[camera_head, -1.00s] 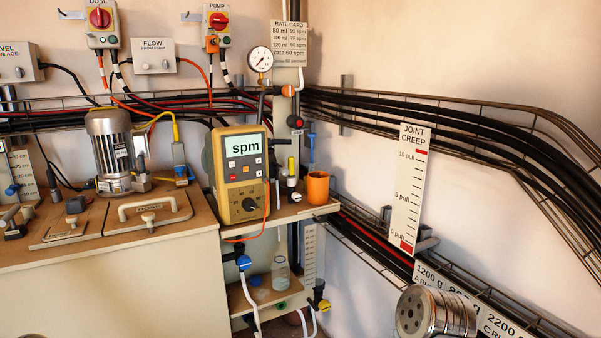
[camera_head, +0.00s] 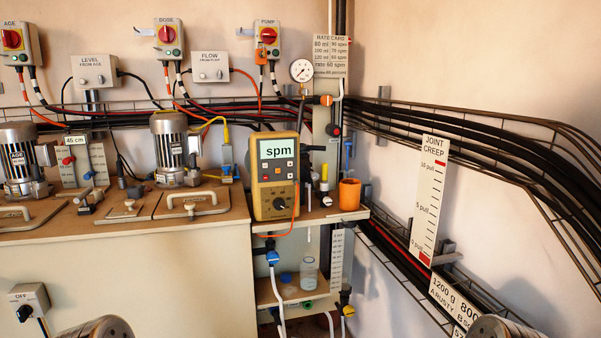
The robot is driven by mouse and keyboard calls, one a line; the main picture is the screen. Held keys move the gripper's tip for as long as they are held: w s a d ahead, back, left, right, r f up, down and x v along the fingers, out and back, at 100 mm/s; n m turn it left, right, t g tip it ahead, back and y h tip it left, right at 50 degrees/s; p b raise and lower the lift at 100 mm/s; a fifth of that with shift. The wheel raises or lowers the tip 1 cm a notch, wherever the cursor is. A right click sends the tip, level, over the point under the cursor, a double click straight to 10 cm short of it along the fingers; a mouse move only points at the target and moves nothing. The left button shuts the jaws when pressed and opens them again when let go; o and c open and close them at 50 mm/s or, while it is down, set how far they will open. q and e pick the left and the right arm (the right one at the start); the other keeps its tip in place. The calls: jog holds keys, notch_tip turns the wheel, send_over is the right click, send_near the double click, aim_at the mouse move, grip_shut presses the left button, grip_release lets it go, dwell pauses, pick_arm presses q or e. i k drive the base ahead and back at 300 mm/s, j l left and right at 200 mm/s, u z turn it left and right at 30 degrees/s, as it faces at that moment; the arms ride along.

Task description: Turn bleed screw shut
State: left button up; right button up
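Small fittings with a yellow part (camera_head: 324,171) stand just right of the pump, beside an orange cup (camera_head: 349,194). No bleed screw can be picked out for certain at this size, so I cannot tell whether it is open or shut. Neither of my grippers shows. Rounded metal parts, probably of my arms, show at the bottom left and bottom right edges.
Two motors, one of them (camera_head: 172,149) nearer the pump, and lids with handles crowd the bench top (camera_head: 130,220). A lower shelf (camera_head: 290,293) holds a glass jar (camera_head: 309,273) and valves. Cable trays (camera_head: 480,135) line the right wall.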

aim_at(314, 175)
jog(key=i+j+z, duration=0.1)
jog(key=j, duration=0.2)
jog(key=i+j+z, duration=0.2)
jog(key=i+j, duration=0.15)
jog(key=j, duration=0.25)
jog(key=i+j+z, duration=0.1)
jog(key=j, duration=0.2)
